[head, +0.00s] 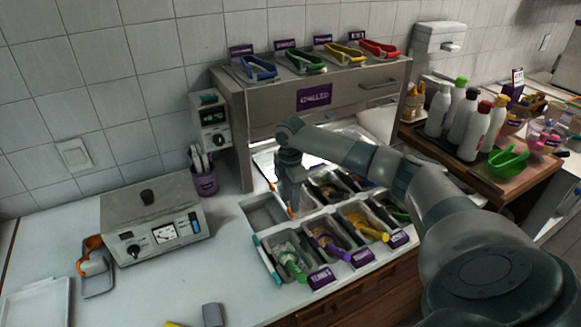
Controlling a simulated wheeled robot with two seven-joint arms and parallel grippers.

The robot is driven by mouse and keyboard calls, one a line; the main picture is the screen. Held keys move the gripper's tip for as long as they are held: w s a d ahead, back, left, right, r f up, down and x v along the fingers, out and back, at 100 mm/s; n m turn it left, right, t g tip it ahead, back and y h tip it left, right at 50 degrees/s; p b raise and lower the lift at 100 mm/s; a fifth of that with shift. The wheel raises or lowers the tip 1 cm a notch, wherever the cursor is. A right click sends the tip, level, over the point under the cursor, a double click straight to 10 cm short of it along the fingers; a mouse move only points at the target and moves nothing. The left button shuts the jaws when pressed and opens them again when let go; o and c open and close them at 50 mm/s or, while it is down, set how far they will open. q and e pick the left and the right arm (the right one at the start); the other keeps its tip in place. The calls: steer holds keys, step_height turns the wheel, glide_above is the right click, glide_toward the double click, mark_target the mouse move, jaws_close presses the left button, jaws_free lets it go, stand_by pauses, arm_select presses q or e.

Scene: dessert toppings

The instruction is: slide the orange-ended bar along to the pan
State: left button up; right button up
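My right gripper (291,203) points down over the topping rail, at the divide between the empty front-left pan and the pans to its right. An orange tip (291,213) shows right below its fingers, and another small orange spot (271,186) shows to the upper left. They look like the ends of the orange-ended bar, whose middle is hidden behind the gripper. Whether the fingers are closed on it is too small to tell. The empty grey pan (262,212) lies left of the gripper. A teal-ended bar (266,259) lies along the rail's left side. My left gripper is out of view.
Front pans hold a green scoop (291,263), a purple scoop (332,246) and a yellow scoop (368,228). The chilled cabinet (350,95) stands behind, with colored tongs on top. A warmer box (153,220) stands left; the counter between is mostly clear.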

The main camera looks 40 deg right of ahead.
step_height(320, 180, up, 14)
steer(key=b, duration=0.3)
stand_by(0.6)
